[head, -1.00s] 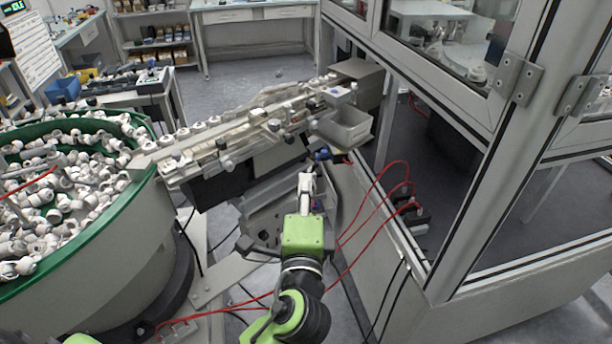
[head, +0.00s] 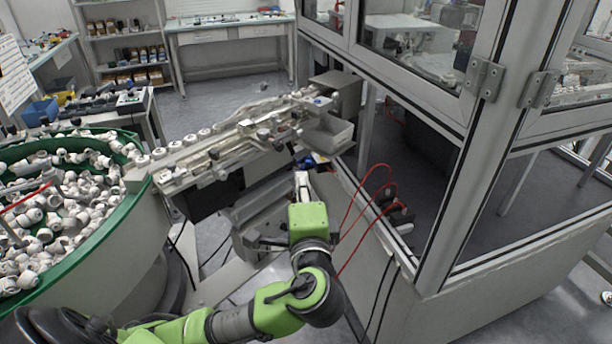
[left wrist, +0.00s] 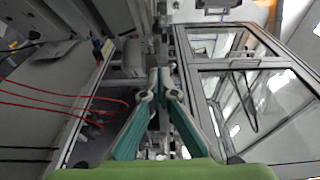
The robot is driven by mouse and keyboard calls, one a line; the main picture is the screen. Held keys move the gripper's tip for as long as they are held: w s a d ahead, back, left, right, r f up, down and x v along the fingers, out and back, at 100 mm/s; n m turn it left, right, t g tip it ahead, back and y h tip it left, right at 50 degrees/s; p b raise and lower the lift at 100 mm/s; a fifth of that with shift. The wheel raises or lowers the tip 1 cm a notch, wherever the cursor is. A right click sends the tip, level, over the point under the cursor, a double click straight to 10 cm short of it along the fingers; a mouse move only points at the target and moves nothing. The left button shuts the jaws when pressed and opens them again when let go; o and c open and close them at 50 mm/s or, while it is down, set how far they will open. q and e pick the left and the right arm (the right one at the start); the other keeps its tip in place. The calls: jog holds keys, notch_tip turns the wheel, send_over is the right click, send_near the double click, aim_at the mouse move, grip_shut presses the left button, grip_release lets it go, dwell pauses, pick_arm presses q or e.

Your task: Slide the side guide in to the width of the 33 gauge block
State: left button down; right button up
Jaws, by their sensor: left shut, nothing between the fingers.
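The inclined feed rail (head: 225,150) runs from the bowl feeder up to the glazed cell, with white caps in a row along it. Fittings with round knobs line its near side; I cannot tell for sure which bar is the side guide. I cannot make out the 33 gauge block. Contact with the rail is not visible. My right gripper is out of view.
The green-rimmed bowl feeder (head: 150,190) full of white caps stands at left. The glazed cell (head: 400,240) stands close on the right, with red hoses (head: 370,172) looping beside my arm. Open floor lies behind the rail.

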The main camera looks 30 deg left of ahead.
aim_at(282, 146)
pick_arm(q)
jog(key=w+a+p, duration=0.1)
jog(key=w+a, duration=0.1)
jog(key=a, duration=0.1)
jog(key=w+a+p, duration=0.1)
jog(key=w+a, duration=0.2)
jog(key=w+a+p, duration=0.1)
jog(key=w+a, duration=0.1)
jog(key=a, duration=0.1)
jog(key=shift+w+a+f, duration=0.2)
jog(key=shift+w+a, duration=0.05)
jog(key=shift+a, duration=0.15)
jog(key=shift+d+r, duration=0.1)
jog(key=shift+r, duration=0.05)
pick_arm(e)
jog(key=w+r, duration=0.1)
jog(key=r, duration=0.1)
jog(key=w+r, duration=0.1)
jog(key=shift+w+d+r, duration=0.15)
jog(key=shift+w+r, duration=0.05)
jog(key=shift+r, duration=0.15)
pick_arm(q)
jog(key=v, duration=1.2)
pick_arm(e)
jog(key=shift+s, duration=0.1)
